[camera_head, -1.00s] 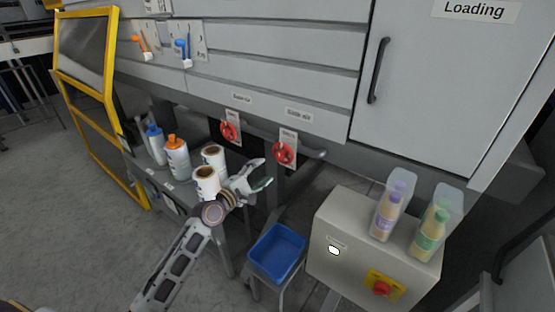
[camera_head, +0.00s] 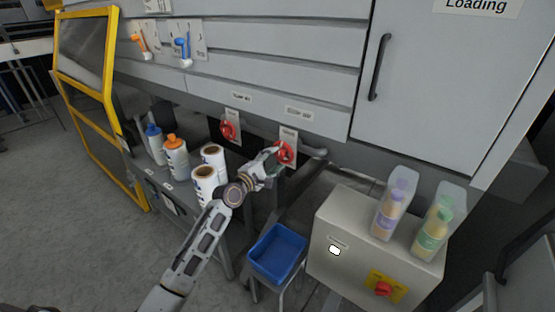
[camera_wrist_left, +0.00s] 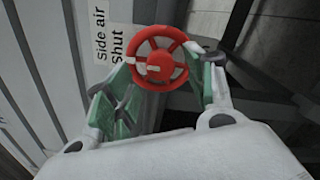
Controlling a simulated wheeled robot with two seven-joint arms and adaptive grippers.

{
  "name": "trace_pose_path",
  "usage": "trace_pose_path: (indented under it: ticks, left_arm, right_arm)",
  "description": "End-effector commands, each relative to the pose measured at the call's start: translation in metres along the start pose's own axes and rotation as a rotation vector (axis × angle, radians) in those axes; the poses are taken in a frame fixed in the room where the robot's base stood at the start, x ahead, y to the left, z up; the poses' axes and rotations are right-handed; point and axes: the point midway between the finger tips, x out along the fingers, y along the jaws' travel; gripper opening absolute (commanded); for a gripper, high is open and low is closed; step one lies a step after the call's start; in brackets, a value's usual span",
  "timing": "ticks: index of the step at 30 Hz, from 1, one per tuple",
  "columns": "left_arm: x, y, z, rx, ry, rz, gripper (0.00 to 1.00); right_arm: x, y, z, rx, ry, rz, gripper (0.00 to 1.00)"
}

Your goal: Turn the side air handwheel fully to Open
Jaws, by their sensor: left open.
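The side air handwheel (camera_head: 286,152) is a red spoked wheel on a white plate under the machine's panels. It also shows large in the left wrist view (camera_wrist_left: 158,58), beside a label reading "Side air" and "Shut" (camera_wrist_left: 112,42). My left gripper (camera_head: 276,158) is open at the wheel. In the left wrist view its green-padded fingers (camera_wrist_left: 160,90) stand on either side of the wheel; I cannot tell whether they touch it. My right gripper is not in view.
A second red handwheel (camera_head: 228,130) hangs to the left. White rolls (camera_head: 204,185) and bottles (camera_head: 175,157) stand on a shelf near my left arm. A blue bin (camera_head: 277,252) is below, and a grey box (camera_head: 342,228) with clear-cased bottles is at right.

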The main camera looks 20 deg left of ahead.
Motion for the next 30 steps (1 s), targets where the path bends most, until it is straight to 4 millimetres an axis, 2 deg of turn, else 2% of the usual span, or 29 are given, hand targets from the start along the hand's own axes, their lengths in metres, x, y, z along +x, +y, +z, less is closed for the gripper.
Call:
trace_pose_path:
  ticks: [9,24,30]
  left_arm:
    - [0.021,0.0,-0.001,0.0,0.001,0.001,0.54]
    - [0.027,0.0,0.0,0.0,0.001,0.0,0.54]
    - [0.026,0.0,0.0,0.0,0.001,0.0,0.29]
  right_arm:
    - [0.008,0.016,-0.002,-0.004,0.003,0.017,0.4]
    - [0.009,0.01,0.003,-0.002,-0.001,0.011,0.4]
    - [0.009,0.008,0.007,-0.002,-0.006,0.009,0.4]
